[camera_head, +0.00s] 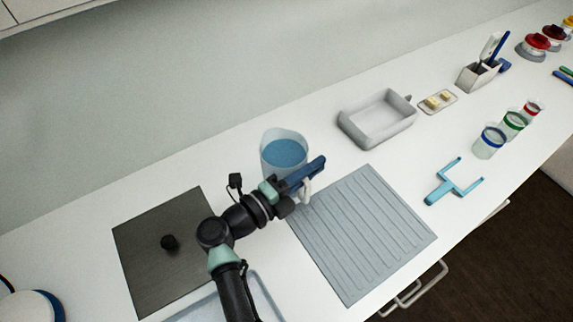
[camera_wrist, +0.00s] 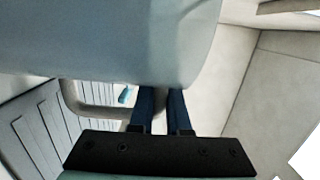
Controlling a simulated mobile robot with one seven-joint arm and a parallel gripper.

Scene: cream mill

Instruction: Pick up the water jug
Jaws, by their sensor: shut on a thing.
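The water jug (camera_head: 284,150) is a clear pitcher with blue water in it, upright at the back of the counter in the head view. Its grey body (camera_wrist: 110,35) fills the top of the wrist view, with its loop handle (camera_wrist: 88,112) below. My gripper (camera_head: 312,168) is at the jug's right front side, its blue fingers shut on the handle. In the wrist view the blue fingers (camera_wrist: 160,108) are close together at the handle. Whether the jug's base touches the counter is hidden behind my arm.
A ribbed grey mat (camera_head: 365,235) lies right of my gripper. A dark board (camera_head: 150,270) with a black knob lies left. A grey tray (camera_head: 350,128), a small dish (camera_head: 427,108), a blue fork-shaped tool (camera_head: 440,193) and lidded jars (camera_head: 488,143) stand further right. Bare counter shows between them.

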